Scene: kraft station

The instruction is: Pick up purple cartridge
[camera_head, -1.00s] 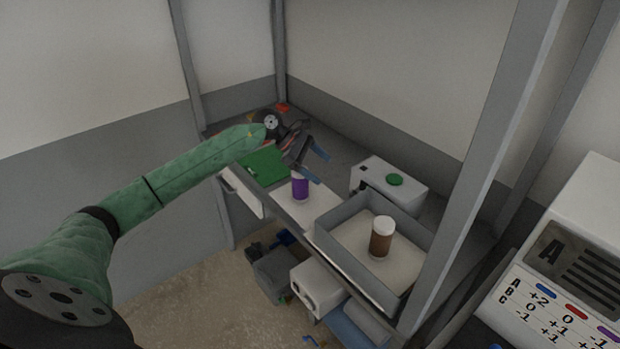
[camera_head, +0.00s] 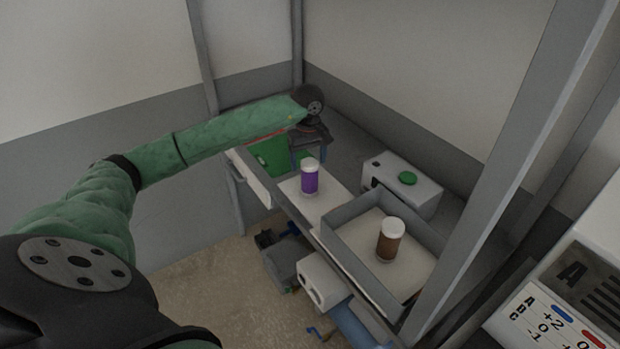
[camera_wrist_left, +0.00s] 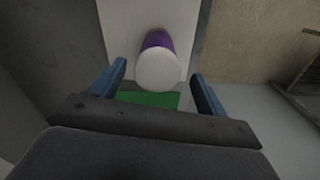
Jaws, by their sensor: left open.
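The purple cartridge (camera_head: 310,180) has a white cap and stands upright on a white surface (camera_head: 325,205) of the bench, left of a grey tray. My left gripper (camera_head: 308,166) is open, with its blue fingers pointing down just behind the cartridge. In the left wrist view, the cartridge (camera_wrist_left: 157,62) shows beyond the open fingers of my left gripper (camera_wrist_left: 161,85), roughly midway between their lines. The gripper does not visibly touch it. My right gripper is not in view.
A grey tray (camera_head: 345,205) holds a brown cartridge (camera_head: 389,240) with a white cap. A green mat (camera_head: 268,153) lies left of the cartridge. A grey post (camera_head: 490,175) rises at the right.

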